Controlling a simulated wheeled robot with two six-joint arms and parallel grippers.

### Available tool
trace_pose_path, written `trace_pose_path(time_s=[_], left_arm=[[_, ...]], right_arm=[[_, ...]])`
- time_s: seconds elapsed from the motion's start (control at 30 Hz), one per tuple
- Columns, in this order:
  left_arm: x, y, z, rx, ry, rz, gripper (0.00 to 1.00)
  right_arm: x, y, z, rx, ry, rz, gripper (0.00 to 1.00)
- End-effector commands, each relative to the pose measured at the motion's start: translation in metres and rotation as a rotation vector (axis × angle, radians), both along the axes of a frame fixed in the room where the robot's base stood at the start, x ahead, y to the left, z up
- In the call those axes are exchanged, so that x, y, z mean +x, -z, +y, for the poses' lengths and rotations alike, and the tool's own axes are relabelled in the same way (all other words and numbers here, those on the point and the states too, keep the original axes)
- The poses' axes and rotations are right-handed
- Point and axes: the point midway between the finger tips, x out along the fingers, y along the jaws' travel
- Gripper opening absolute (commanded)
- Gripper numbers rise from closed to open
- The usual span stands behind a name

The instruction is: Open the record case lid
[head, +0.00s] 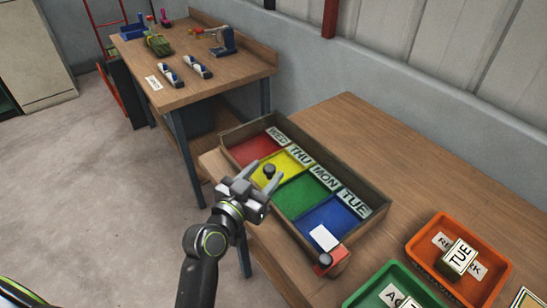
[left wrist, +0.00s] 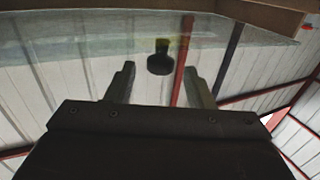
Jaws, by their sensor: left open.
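The record case (head: 288,217) is a long wooden box on the near table, with red, yellow, green and blue compartments and day labels WED, THU, MON, TUE. A dark round knob (head: 269,171) shows over the yellow compartment. In the left wrist view the knob (left wrist: 160,60) stands out from a clear, glass-like pane (left wrist: 60,55), which I take as the lid; its edges are hard to see from the head. My left gripper (head: 256,176) is open at the case's front side. Its fingers (left wrist: 160,82) point at the knob, one on each side, apart from it. My right gripper is out of view.
A red block with a dark knob (head: 331,265) sits at the case's near right corner. An orange tray (head: 420,249) with a TUE block and a green tray (head: 365,295) stand to the right. A second table (head: 215,88) with tools stands behind left.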

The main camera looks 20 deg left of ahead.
Motion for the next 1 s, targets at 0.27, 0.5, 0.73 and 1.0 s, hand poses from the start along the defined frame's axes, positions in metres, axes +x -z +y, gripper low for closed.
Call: trace_pose_path(time_s=[0.27, 0.5, 0.73, 1.0], left_arm=[[0.036, -0.001, -0.01, 0.0, 0.001, 0.001, 0.48], [0.045, 0.0, -0.012, 0.001, -0.001, 0.001, 0.48], [0.045, 0.001, -0.012, 0.001, 0.0, 0.001, 0.46], [0.045, 0.0, -0.012, 0.001, 0.0, 0.001, 0.1]], right_arm=[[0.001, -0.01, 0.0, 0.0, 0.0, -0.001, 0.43], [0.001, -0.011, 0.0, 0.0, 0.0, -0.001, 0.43], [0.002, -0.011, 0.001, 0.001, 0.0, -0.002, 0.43], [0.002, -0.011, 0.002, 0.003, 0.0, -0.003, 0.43]])
